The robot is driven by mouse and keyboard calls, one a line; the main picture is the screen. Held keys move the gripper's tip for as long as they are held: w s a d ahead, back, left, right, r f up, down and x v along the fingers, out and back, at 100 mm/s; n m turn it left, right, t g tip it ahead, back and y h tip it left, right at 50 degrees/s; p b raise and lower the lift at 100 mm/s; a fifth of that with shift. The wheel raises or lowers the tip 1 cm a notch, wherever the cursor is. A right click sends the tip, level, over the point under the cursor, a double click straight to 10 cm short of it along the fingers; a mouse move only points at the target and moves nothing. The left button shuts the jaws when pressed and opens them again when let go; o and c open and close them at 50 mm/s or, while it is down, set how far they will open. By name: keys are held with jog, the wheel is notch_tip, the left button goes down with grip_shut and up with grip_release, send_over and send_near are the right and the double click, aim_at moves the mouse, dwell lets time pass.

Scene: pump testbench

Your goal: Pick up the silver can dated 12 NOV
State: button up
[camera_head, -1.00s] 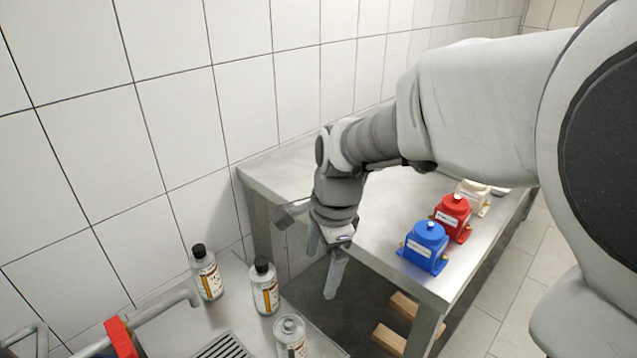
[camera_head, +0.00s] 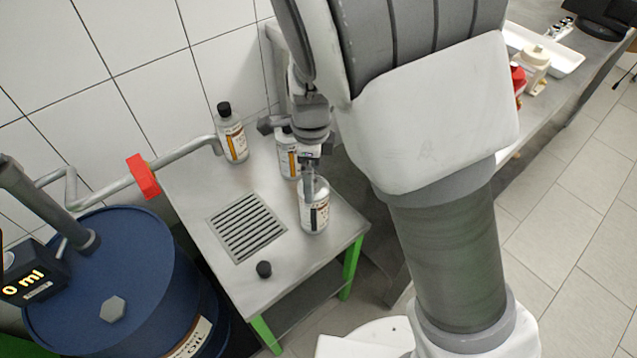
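Three silver cans with white and orange labels stand upright on the small metal table (camera_head: 190,205). The back-left can (camera_head: 232,138) wears a black cap. The middle can (camera_head: 287,158) is partly hidden behind my gripper. The front-right can (camera_head: 315,214) stands near the table's right edge, its top covered by my gripper. My gripper (camera_head: 312,180) points down at this can's top, its fingers overlapping the top in the picture. I cannot tell whether they touch it or how far apart they are. The label dates are too small to read.
A loose black cap (camera_head: 264,269) lies near the table's front edge, beside a drain grate (camera_head: 247,228). A pipe with a red handle (camera_head: 143,176) reaches over from the blue drum (camera_head: 150,262). A bench with pumps is at right.

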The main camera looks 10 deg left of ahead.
notch_tip(320, 180, down, 8)
jog(key=b, duration=0.3)
jog(key=shift+s+d+f, duration=0.15)
jog(key=c, duration=1.4)
jog(key=shift+r, duration=0.2)
